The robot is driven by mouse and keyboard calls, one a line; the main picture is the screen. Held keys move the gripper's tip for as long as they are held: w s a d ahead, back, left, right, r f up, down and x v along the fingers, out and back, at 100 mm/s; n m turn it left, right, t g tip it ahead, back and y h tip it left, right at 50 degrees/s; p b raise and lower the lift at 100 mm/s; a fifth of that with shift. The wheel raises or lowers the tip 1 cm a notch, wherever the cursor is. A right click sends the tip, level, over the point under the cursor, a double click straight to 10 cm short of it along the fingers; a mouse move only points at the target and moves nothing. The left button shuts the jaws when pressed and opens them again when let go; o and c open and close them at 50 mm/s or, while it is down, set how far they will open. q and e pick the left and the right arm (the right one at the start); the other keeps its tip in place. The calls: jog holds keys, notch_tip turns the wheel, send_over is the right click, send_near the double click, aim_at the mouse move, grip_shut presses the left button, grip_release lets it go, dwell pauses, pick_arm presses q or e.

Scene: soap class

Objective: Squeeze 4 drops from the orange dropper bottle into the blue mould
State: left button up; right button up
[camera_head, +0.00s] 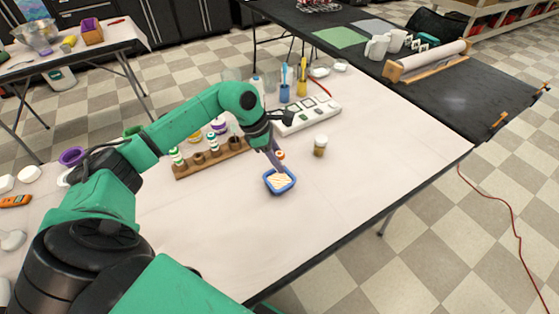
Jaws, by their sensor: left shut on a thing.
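The blue mould (292,184) sits on the white-topped table and holds a pale cream filling. My left gripper (275,155) is above the mould's far edge, pointing down. It is shut on the orange dropper bottle (281,155), of which only a small orange and white part shows beside the fingers. The rest of the bottle is hidden by the gripper, and I cannot make out any drop. My right gripper is not in view.
A wooden rack (212,160) with several small bottles stands left of the mould. The table's right front is clear.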

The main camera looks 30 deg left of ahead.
aim_at(279, 153)
pick_arm(q)
jog(key=shift+r+p, duration=0.85)
jog(key=shift+r, duration=0.7)
jog(key=shift+a, duration=0.1)
